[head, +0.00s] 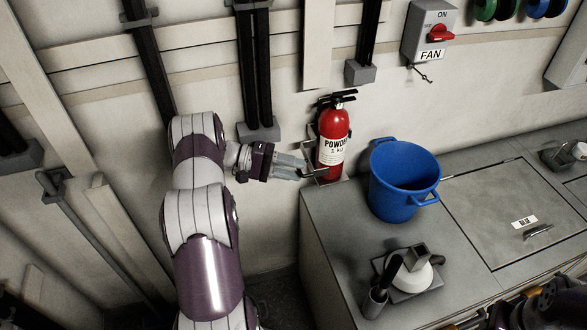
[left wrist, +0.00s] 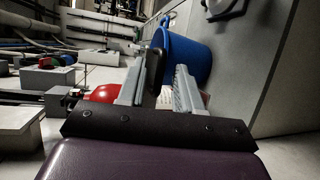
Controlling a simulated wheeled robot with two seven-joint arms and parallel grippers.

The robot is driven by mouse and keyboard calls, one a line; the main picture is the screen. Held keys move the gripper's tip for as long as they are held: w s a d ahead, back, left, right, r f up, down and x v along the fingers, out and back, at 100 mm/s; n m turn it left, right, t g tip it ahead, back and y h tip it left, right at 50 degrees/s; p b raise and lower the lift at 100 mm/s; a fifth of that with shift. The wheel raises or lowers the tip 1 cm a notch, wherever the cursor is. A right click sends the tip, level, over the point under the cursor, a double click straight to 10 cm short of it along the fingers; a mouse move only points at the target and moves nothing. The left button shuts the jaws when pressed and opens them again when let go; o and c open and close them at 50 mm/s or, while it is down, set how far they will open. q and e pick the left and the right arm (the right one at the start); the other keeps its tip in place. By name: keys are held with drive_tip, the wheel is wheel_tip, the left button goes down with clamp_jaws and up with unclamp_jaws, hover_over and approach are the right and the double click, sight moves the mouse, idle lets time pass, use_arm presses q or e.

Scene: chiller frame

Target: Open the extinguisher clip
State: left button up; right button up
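The red extinguisher (head: 333,130), labelled POWDER, stands upright against the wall in a metal bracket. A thin clip bar (head: 313,173) crosses low at its left front. My left gripper (head: 304,170) is just left of the extinguisher's lower part, its fingers at the clip. In the left wrist view its fingers (left wrist: 168,66) stand apart, with a dark piece (left wrist: 157,62) close to the left finger. Whether the fingers touch the clip cannot be told. Part of the red extinguisher (left wrist: 103,93) shows left of the fingers. My right gripper's fingers cannot be made out.
A blue bucket (head: 404,185) stands on the grey counter (head: 335,225), close right of the extinguisher. A FAN switch box (head: 430,30) is on the wall. A hatch (head: 505,240) covers the counter's right.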

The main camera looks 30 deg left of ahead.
use_arm(q)
drive_tip(key=b+v, duration=0.1)
drive_tip(key=v, duration=0.6)
drive_tip(key=shift+a, duration=0.1)
